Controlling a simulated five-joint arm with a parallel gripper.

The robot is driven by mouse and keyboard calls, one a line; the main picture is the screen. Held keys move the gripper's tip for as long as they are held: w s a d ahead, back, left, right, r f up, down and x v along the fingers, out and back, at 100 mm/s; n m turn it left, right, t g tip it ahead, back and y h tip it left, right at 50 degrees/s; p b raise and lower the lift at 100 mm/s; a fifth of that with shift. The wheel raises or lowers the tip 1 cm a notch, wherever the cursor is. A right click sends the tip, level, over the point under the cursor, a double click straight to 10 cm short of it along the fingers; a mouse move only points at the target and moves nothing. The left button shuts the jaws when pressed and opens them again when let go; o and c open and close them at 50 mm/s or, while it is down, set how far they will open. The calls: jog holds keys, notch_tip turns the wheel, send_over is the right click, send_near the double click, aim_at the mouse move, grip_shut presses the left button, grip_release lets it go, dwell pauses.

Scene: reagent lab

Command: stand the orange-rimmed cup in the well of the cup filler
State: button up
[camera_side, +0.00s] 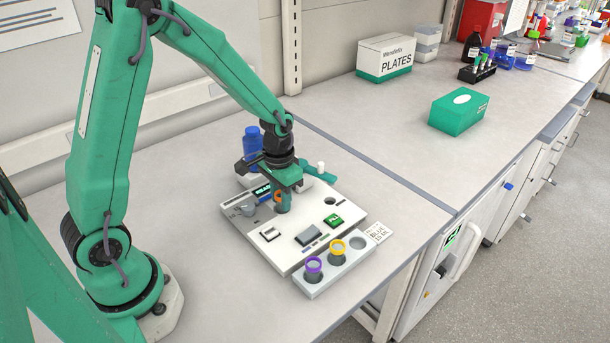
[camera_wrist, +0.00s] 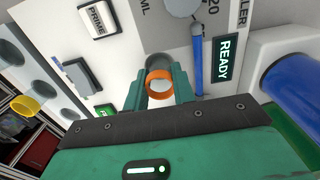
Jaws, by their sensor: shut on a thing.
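My gripper (camera_wrist: 160,92) is shut on the orange-rimmed cup (camera_wrist: 158,84), with one finger on each side of it. In the side view only a bit of the orange rim (camera_side: 278,196) shows at my gripper (camera_side: 284,204). The cup filler (camera_side: 265,258) is a white panel with a lit display, which reads READY (camera_wrist: 226,58) in the wrist view. The cup is over the panel's inner part. A grey round shape (camera_wrist: 158,62) shows just beyond the rim; whether it is the well or the cup's body is unclear. The cup's bottom is hidden.
A white rack (camera_side: 318,289) in front of the panel holds a purple-rimmed cup (camera_side: 314,267) and a yellow-rimmed cup (camera_side: 338,248), beside an empty hole. A blue bottle (camera_side: 252,143) stands close behind my gripper. A green box (camera_side: 459,111) lies farther right.

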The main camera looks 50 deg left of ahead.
jog(key=shift+f, duration=0.1)
jog(key=o, duration=1)
jog(key=shift+o, duration=0.6)
jog(key=shift+o, duration=1.2)
notch_tip(320, 180, up, 7)
